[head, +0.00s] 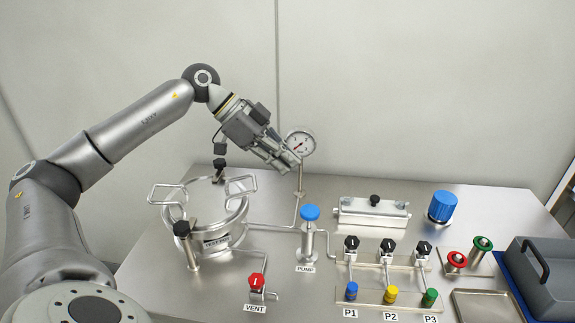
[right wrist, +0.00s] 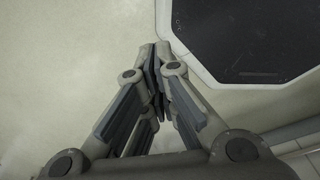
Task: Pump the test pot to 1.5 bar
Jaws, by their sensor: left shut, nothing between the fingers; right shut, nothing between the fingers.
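The test pot (head: 215,212), a steel vessel with side handles and black knobs, stands at the left of the steel table. The pump (head: 308,235) has a blue knob on top and stands right of the pot, with a PUMP label at its foot. A round pressure gauge (head: 300,143) sits on a pipe behind; its reading is too small to tell. A red vent valve (head: 257,283) is at the front, labelled VENT. My left gripper (head: 291,164) is shut and empty in the air, beside the gauge and above the pump. My right gripper (right wrist: 158,82) is shut and empty in the right wrist view.
Valves with black knobs and coloured caps, labelled P1, P2 and P3, stand on a plate (head: 372,265). A steel box (head: 372,211), a blue cylinder (head: 442,207), red and green knobs and a grey bin (head: 543,280) are at right. A dark panel (right wrist: 245,40) shows near my right gripper.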

